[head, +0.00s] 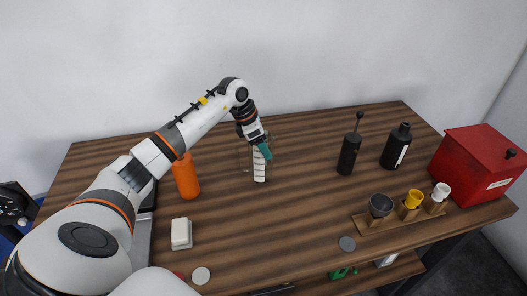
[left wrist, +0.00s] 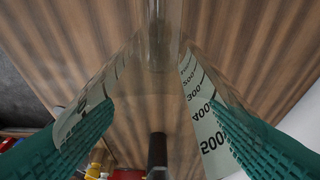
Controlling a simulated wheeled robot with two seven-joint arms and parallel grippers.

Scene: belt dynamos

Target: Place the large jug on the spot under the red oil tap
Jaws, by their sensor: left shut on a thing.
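A clear, see-through jug (head: 259,172) with a pale scale strip is at the back middle of the table in the head view. My left gripper (head: 264,149) is shut on its upper part from above. In the left wrist view the jug's scale (left wrist: 205,110) reads up to 500, between my green fingers. The jug looks about upright; I cannot tell whether its base touches the table. A grey disc (head: 347,243) and a white disc (head: 201,275) lie near the front edge. My right gripper is not in view.
An orange bottle (head: 186,177) and a white block (head: 181,233) stand left. Two black bottles, one with a thin stem (head: 349,153) and one labelled (head: 396,147), stand right, with a cup rack (head: 406,220) and red box (head: 478,165). The table's middle is clear.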

